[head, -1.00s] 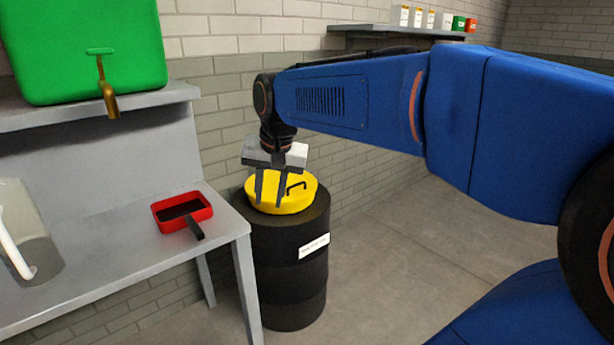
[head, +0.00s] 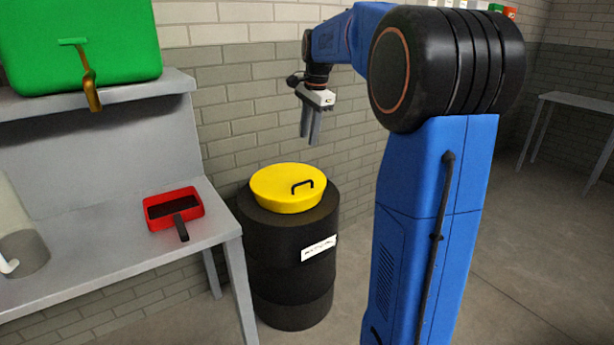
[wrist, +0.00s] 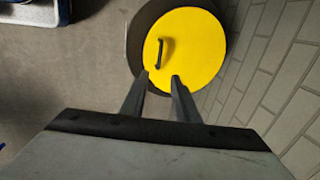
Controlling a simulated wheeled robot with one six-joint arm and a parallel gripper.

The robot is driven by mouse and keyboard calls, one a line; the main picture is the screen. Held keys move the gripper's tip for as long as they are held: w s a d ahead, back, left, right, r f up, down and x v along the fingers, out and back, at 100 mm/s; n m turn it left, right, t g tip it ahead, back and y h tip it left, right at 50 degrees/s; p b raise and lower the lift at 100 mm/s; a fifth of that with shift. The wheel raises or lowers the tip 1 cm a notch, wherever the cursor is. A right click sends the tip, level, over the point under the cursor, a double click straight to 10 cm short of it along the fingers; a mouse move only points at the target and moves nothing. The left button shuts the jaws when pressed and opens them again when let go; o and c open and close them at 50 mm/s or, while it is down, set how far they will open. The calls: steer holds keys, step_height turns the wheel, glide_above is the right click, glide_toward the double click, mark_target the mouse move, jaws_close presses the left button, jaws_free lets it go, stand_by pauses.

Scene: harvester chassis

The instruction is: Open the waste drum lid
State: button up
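The waste drum (head: 288,262) is black with a white label and stands on the floor beside the bench. Its yellow lid (head: 285,196) lies on top, with a dark handle (head: 302,186) on its right side. In the wrist view the yellow lid (wrist: 195,40) shows from above, with the handle (wrist: 160,53) left of its middle. My gripper (head: 310,138) hangs above the lid, clear of it, fingers pointing down. In the wrist view its two fingertips (wrist: 159,76) are apart with nothing between them.
A grey bench (head: 90,258) left of the drum carries a red dustpan-like tray (head: 172,208) and a clear jug (head: 22,240). A green container with a tap (head: 80,45) sits on the shelf above. A brick wall (head: 240,110) is close behind the drum.

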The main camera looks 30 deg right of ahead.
glide_above(304, 192)
step_height(304, 192, down, 17)
steer(key=shift+r, duration=0.15)
stand_by(0.4)
jaws_close()
